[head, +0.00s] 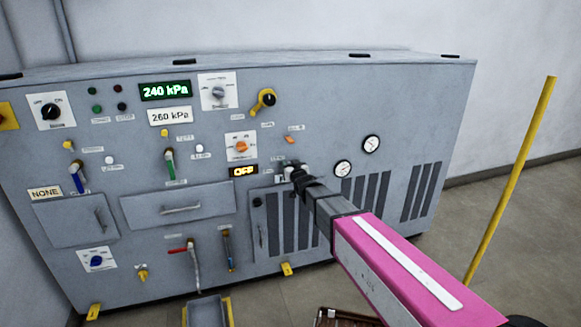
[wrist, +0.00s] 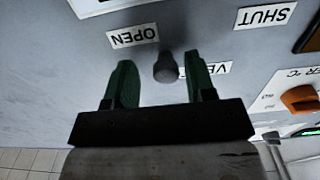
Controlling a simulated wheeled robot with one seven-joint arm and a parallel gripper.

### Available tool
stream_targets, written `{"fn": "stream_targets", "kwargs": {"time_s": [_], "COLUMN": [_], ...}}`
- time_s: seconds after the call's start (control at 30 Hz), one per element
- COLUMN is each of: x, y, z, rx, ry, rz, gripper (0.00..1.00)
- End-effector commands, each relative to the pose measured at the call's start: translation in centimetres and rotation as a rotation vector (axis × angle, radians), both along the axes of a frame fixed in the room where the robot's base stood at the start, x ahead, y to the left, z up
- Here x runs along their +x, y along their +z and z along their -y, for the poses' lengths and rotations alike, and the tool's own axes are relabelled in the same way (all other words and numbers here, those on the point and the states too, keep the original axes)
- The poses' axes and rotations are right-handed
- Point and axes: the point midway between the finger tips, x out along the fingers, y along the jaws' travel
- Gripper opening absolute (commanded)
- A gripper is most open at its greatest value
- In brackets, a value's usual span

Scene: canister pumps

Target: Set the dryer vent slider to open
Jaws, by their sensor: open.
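The dryer vent slider's dark grey knob (wrist: 166,67) shows in the wrist view, which sees the panel upside down. The knob is between the OPEN label (wrist: 133,36) and the SHUT label (wrist: 265,15), closer to OPEN. A label reading "VE" (wrist: 217,68) is partly hidden by a finger. My gripper (wrist: 159,62) is open, with one green finger on each side of the knob and gaps visible. In the head view my gripper (head: 298,175) is at the panel and hides most of the slider area.
The grey machine panel (head: 330,100) carries an orange dial (head: 241,147), which also shows at right in the wrist view (wrist: 300,98). An OFF display (head: 243,171), two gauges (head: 371,144) and vent grilles (head: 420,190) are nearby. A yellow pole (head: 512,175) stands at right.

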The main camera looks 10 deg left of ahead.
Motion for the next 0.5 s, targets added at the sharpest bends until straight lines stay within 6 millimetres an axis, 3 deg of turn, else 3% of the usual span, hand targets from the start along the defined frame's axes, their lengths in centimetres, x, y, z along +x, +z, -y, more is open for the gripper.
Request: {"fn": "stream_targets", "kwargs": {"time_s": [0.27,0.5], "x": [-0.4,-2.8], "y": [0.0,0.1], "z": [0.1,1.6], "rx": [-0.001,-0.001], "ry": [0.001,0.001], "rz": [0.001,0.001], "gripper": [0.5,0.5]}}
